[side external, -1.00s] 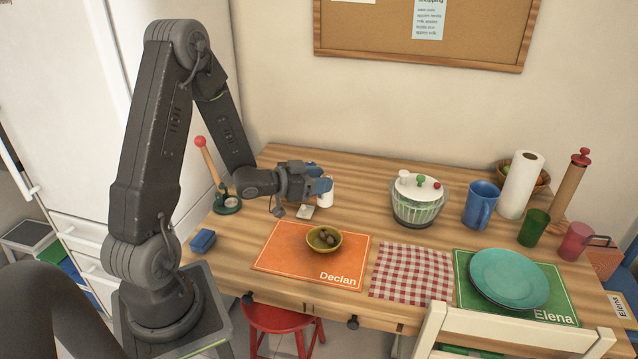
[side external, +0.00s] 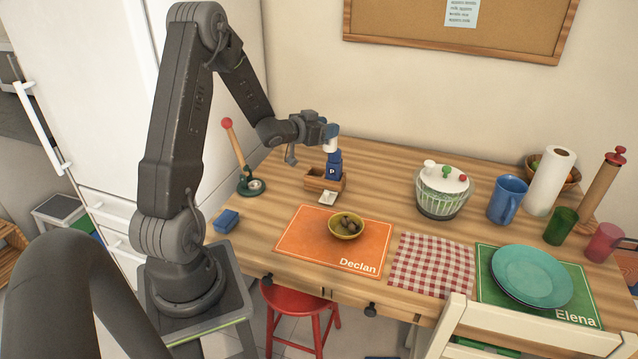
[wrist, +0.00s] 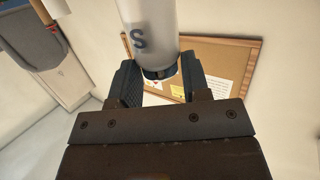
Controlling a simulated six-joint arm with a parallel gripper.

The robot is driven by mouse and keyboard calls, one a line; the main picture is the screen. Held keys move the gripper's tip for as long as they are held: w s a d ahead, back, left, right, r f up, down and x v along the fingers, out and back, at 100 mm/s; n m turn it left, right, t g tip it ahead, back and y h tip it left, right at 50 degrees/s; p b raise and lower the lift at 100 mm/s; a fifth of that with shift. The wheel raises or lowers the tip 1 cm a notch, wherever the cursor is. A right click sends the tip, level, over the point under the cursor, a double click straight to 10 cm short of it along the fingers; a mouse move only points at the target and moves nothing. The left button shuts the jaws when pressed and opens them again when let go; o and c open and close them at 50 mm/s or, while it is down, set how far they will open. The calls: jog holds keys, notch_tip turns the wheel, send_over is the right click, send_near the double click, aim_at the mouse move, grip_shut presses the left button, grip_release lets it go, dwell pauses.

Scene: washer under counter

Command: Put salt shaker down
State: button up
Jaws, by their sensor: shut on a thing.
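The salt shaker is a white cylinder marked S; in the wrist view the salt shaker (wrist: 150,38) stands between my fingers. In the side view my gripper (side external: 327,131) is shut on the salt shaker (side external: 331,130), which it holds in the air above the table. Below it a blue pepper shaker (side external: 333,169) marked P stands at a small wooden caddy (side external: 316,182), apparently in its right part. The salt shaker's far end is cut off in the wrist view.
A red-knobbed stand (side external: 249,186) is left, a bowl (side external: 346,228) on the orange placemat (side external: 300,236) in front, a salad spinner (side external: 443,191) right. Bare table lies between caddy and spinner.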

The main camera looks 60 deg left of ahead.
jog(key=a+r+n+y, duration=0.2)
jog(key=a, duration=0.5)
jog(key=shift+s+a+r+g+y, duration=0.25)
jog(key=shift+a+g+y, duration=0.05)
jog(key=shift+f, duration=0.1)
notch_tip(320, 180, down, 17)
jog(key=shift+f, duration=0.2)
jog(key=shift+f, duration=0.1)
jog(key=shift+f, duration=0.1)
jog(key=o, duration=1)
jog(key=shift+c, duration=0.2)
